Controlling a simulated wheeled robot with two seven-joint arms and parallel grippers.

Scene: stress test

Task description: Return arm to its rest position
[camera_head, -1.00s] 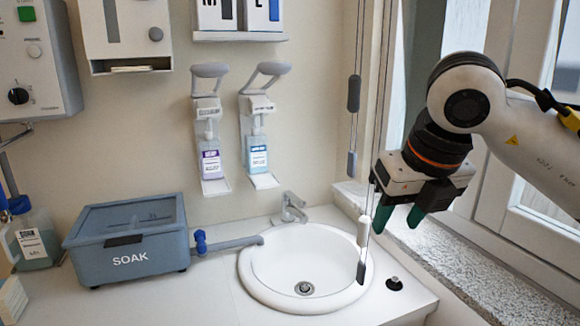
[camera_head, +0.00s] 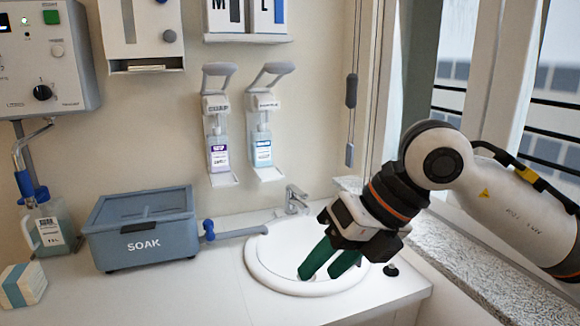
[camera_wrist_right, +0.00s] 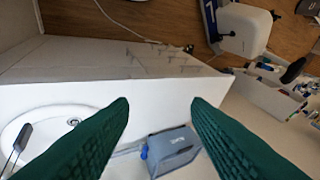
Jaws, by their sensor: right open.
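My right arm comes in from the right in the head view. Its right gripper (camera_head: 320,270) hangs in front of the white round sink (camera_head: 262,285), with green fingers apart and pointing down. Nothing is held between them. The gripper hides much of the basin and its drain; I cannot tell its exact height over the sink. In the right wrist view both green fingers (camera_wrist_right: 160,108) are spread, with the sink (camera_wrist_right: 28,118) at left and the blue-grey SOAK box (camera_wrist_right: 172,150) below between them. My left gripper is not in view.
The tap (camera_head: 296,199) stands behind the sink, close to the gripper. A stone sill (camera_head: 460,262) and window frame lie along the right. Two wall dispensers (camera_head: 218,150) (camera_head: 262,150) hang behind. The SOAK box (camera_head: 140,228) and a bottle (camera_head: 48,230) stand left. The front-middle counter is clear.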

